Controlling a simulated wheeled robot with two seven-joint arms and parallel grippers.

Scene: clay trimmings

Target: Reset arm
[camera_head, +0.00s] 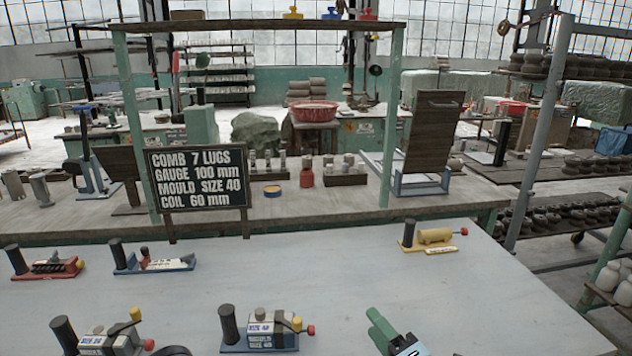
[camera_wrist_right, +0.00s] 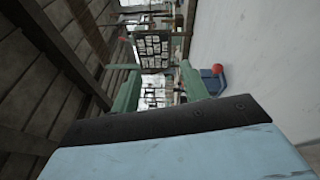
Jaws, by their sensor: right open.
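My right gripper (camera_head: 381,331) is at the front edge of the head view, right of centre, over the grey table. Its green fingers also show in the right wrist view (camera_wrist_right: 161,88), spread apart with nothing between them. The nearest tool on its left is a blue-based one (camera_head: 262,330) with a black handle and a red knob. A blue base with a red ball (camera_wrist_right: 213,78) shows just right of the fingers in the wrist view. My left gripper is not in view.
The grey table (camera_head: 340,270) also bears a red tool (camera_head: 45,266), a blue tool (camera_head: 152,262), a yellow tool (camera_head: 433,237) and a front-left tool (camera_head: 108,340). A black sign (camera_head: 198,178) stands behind. The table's middle is clear.

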